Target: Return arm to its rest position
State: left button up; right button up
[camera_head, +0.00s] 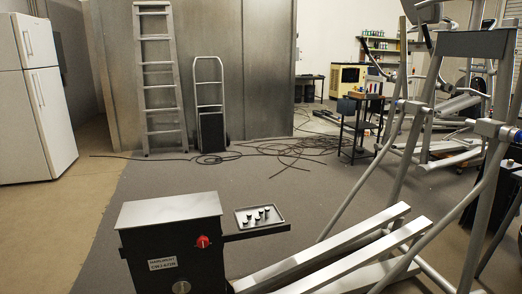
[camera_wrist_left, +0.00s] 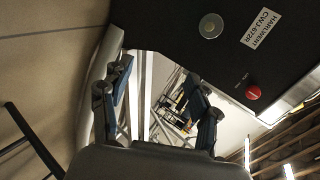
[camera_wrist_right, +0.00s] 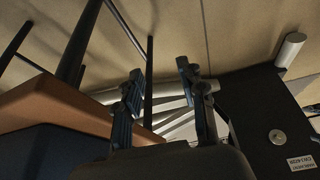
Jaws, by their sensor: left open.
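My left gripper (camera_wrist_left: 160,78) shows in the left wrist view, with its two dark fingers spread apart and nothing between them. My right gripper (camera_wrist_right: 160,72) shows in the right wrist view, its fingers also apart and empty. Neither gripper shows in the head view. The elliptical's black housing (camera_head: 170,250) stands at the front, with a red knob (camera_head: 202,241) and a white label. The housing also shows at the top of the left wrist view (camera_wrist_left: 225,55) and at the right of the right wrist view (camera_wrist_right: 262,115). Neither gripper visibly touches it.
A small tray (camera_head: 243,231) with several dark pieces is beside the housing. The elliptical's pale rails (camera_head: 355,235) and uprights fill the right foreground. A ladder (camera_head: 160,85), a hand truck (camera_head: 209,100) and a white fridge (camera_head: 33,95) stand behind. Cables (camera_head: 290,148) lie on the floor.

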pick_arm(q)
jog(key=s+a+f+n+g+h+p, duration=0.1)
jog(key=s+f+n+g+p, duration=0.3)
jog(key=s, duration=0.5)
jog(key=s+a+f+n+g+h+p, duration=0.15)
jog(key=s+f+p, duration=0.25)
jog(key=s+f, duration=0.45)
jog(key=s+a+n+g+p, duration=0.3)
jog(key=s+n+g+p, duration=0.2)
jog(key=s, duration=2)
jog(key=n+p, duration=0.2)
jog(key=shift+s+a+p, duration=0.2)
jog(key=shift+s+p, duration=0.1)
jog(key=shift+s, duration=0.1)
pick_arm(e)
jog(key=s+d+f+g, duration=0.1)
jog(key=s+f, duration=0.3)
jog(key=s, duration=0.7)
jog(key=s+d+f+g, duration=0.2)
jog(key=s+f, duration=0.3)
jog(key=s, duration=0.6)
jog(key=shift+s+d+f+h, duration=0.2)
jog(key=shift+d+f+h, duration=0.1)
jog(key=shift+d, duration=0.3)
